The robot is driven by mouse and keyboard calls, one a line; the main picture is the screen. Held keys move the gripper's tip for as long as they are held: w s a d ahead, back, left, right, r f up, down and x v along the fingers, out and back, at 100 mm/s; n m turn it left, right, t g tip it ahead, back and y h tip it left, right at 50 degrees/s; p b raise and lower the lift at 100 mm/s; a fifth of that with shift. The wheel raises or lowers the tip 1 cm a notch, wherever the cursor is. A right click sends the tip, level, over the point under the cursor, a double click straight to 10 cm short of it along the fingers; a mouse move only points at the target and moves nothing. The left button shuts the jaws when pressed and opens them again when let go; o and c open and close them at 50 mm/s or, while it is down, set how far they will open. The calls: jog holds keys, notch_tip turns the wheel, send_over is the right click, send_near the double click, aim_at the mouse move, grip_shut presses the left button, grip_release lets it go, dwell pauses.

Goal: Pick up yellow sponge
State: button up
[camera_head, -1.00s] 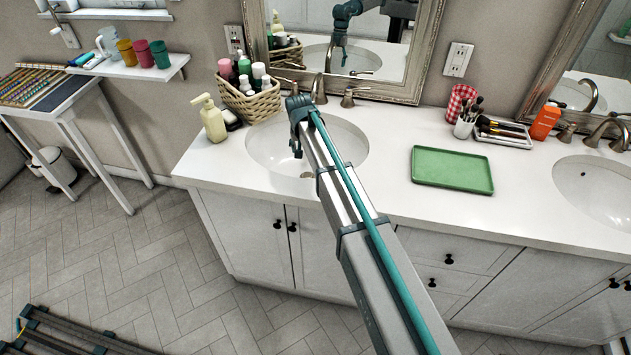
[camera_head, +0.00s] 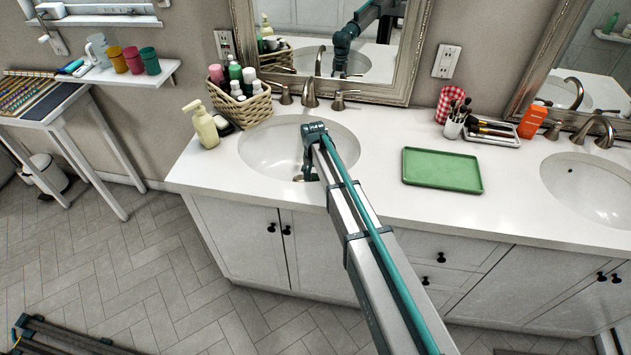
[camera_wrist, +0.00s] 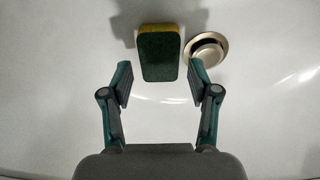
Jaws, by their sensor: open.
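In the wrist view, the sponge (camera_wrist: 158,54) lies in the white basin with its dark green face toward the camera and its yellow side (camera_wrist: 158,28) showing along the far edge. My gripper (camera_wrist: 160,82) is open, its two fingers apart. The sponge is ahead of the gap between the fingertips, and nothing is held. In the head view, my arm reaches into the left sink (camera_head: 262,150), and the arm hides the sponge and the fingers are barely visible.
The drain (camera_wrist: 206,50) is just right of the sponge. The faucet (camera_head: 310,95) stands behind the sink. A soap bottle (camera_head: 205,126) and a wicker basket (camera_head: 245,108) stand at the left. A green tray (camera_head: 442,170) lies right of my arm on the counter.

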aim_at(315, 180)
jog(key=shift+w+f+p, duration=0.15)
jog(key=shift+f+p, duration=0.25)
jog(key=shift+f, duration=0.55)
jog(key=shift+w+f+p, duration=0.1)
jog(key=shift+f+p, duration=0.25)
jog(key=shift+f, duration=0.6)
jog(key=shift+c, duration=0.3)
jog(key=c, duration=0.4)
